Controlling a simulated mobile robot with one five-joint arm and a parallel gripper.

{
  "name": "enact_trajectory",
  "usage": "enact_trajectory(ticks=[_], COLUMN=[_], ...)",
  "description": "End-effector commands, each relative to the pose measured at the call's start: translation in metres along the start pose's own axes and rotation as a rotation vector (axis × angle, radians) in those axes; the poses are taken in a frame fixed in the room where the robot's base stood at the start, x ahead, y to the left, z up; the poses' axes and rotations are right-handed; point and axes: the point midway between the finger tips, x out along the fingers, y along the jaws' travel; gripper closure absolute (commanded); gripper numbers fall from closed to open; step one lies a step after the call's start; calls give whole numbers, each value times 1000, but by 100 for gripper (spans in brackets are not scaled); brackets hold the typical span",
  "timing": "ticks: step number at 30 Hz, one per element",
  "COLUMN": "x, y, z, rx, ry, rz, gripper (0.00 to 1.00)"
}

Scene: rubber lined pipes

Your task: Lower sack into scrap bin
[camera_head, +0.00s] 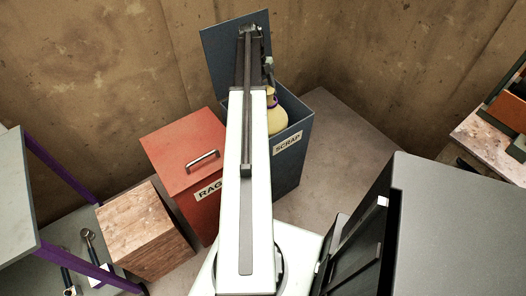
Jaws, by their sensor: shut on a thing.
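The scrap bin (293,158) is dark grey-blue with a "SCRAP" label and stands against the back wall. Its lid (216,50) is raised upright at the back. A yellowish sack (275,115) with a purple tie shows at the bin's mouth, just right of my arm. My gripper (268,78) is above the sack, shut on it near its top. My arm hides the sack's left side and much of the bin's opening. I cannot tell whether the sack touches the bin's rim or floor.
A red bin (183,155) labelled "RAG...", its lid shut, stands left of the scrap bin. A wooden block (146,232) is in front of it. A shelf with purple posts (62,167) stands left, a dark grey cabinet (455,230) right. Floor right of the scrap bin (345,150) is clear.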

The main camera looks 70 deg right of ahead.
Motion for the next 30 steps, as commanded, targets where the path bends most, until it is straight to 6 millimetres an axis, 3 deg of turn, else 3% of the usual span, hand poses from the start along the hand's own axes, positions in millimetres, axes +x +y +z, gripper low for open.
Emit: enact_trajectory(ticks=[30], x=[48], y=[0], z=[20], rx=[0], ry=[1], rz=[0], gripper=[100])
